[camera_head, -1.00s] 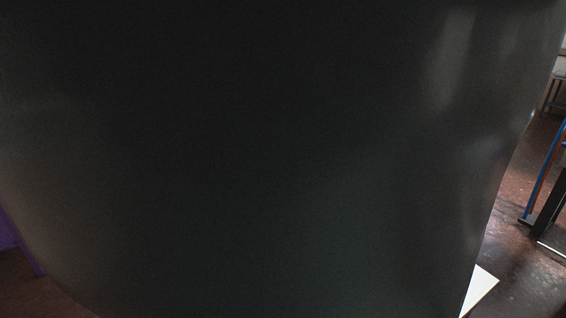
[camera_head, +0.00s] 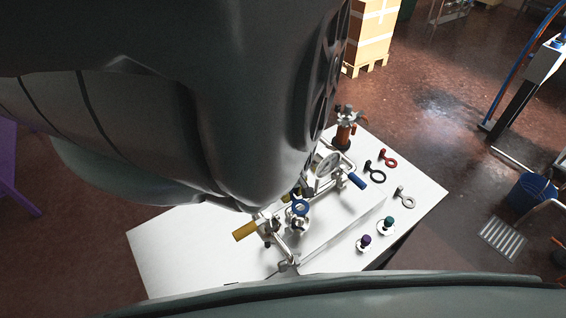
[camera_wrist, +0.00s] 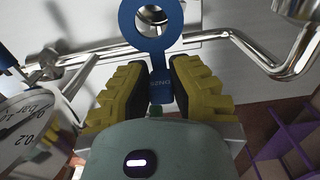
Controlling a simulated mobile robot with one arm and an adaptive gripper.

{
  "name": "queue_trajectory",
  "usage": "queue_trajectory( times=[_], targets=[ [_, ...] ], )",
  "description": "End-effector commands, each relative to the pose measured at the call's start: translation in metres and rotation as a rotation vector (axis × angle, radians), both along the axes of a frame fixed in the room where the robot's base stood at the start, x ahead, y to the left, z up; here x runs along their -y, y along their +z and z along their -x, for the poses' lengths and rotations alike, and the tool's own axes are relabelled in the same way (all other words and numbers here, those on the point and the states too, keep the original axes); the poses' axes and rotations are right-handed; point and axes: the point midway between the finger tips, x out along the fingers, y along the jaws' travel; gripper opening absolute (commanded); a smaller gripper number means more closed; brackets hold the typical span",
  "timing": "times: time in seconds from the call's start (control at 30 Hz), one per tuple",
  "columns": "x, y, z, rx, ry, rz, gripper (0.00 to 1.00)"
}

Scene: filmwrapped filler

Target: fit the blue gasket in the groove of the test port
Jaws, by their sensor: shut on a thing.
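In the wrist view my gripper (camera_wrist: 161,75), with yellow and black fingers, is shut on the narrow tab of the blue gasket (camera_wrist: 170,38). The gasket's ring sticks out beyond the fingertips, in front of a bright metal pipe. A metal part shows through its hole; I cannot tell whether it is the test port or whether they touch. I cannot make out the port's groove.
The white table (camera_head: 170,250) carries the pipe rig with a gauge (camera_head: 326,165), a yellow handle (camera_head: 245,231) and a blue handle (camera_head: 357,180). Red (camera_head: 388,157), black (camera_head: 375,172) and grey (camera_head: 402,197) tabbed rings lie at right, near green (camera_head: 388,222) and purple (camera_head: 366,241) knobs.

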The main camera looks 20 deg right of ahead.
Motion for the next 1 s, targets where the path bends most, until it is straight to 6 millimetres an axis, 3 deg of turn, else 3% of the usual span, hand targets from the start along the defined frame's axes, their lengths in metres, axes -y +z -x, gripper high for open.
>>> queue_trajectory(
  times=[0.6, 1.0],
  targets=[
    [0.000, -0.003, 0.008, -0.001, 0.017, 0.002, 0.00],
    [0.000, -0.022, 0.008, 0.001, 0.016, 0.003, 0.00]
  ],
)
